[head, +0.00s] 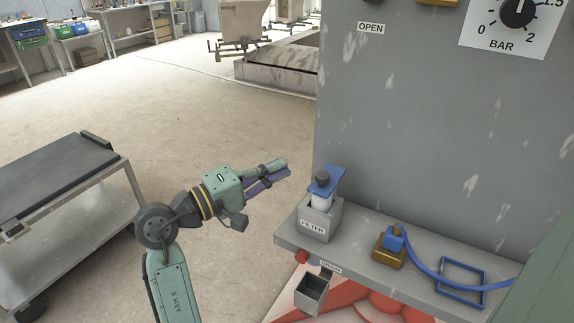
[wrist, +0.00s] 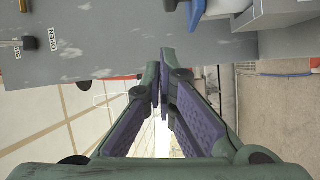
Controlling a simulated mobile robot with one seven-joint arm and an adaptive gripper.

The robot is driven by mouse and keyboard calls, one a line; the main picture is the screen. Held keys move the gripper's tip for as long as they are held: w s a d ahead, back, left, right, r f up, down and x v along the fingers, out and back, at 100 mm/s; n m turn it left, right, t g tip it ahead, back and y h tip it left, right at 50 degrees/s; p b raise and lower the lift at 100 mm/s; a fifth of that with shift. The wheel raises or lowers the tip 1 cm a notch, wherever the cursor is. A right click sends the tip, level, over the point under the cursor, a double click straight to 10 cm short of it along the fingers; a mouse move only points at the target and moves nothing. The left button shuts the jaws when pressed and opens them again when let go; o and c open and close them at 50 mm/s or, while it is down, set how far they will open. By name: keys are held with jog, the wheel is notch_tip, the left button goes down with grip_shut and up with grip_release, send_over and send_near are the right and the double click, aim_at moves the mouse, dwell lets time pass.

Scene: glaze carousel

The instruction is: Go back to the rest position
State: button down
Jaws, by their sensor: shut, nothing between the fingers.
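My gripper (head: 284,169) is at the centre of the head view, to the left of the grey cabinet and in the air near the shelf's left end. Its fingers are together with nothing between them. In the wrist view the purple-padded fingers (wrist: 164,62) meet at their tips. My green arm rises from the bottom of the head view and bends to the right at the wrist. The grey filter holder (head: 319,222), with a white cartridge and a blue top plate (head: 326,180), stands just right of the fingertips, apart from them.
The shelf (head: 287,240) also carries a brass block with a blue fitting (head: 391,250) and a blue hose (head: 440,280). A small grey drain box (head: 310,292) hangs below. A cart with a dark top (head: 55,175) stands left. The floor (head: 190,120) behind the gripper is clear.

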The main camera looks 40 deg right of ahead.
jog(key=shift+s+a+f+b, duration=0.15)
jog(key=shift+s+a, duration=0.1)
jog(key=shift+a, duration=0.6)
jog(key=shift+s+a+r+b, duration=0.1)
jog(key=shift+s+a+b, duration=0.15)
jog(key=shift+a, duration=0.55)
jog(key=shift+s+a+f+b, duration=0.1)
jog(key=shift+s+a, duration=0.15)
jog(key=shift+a, duration=0.6)
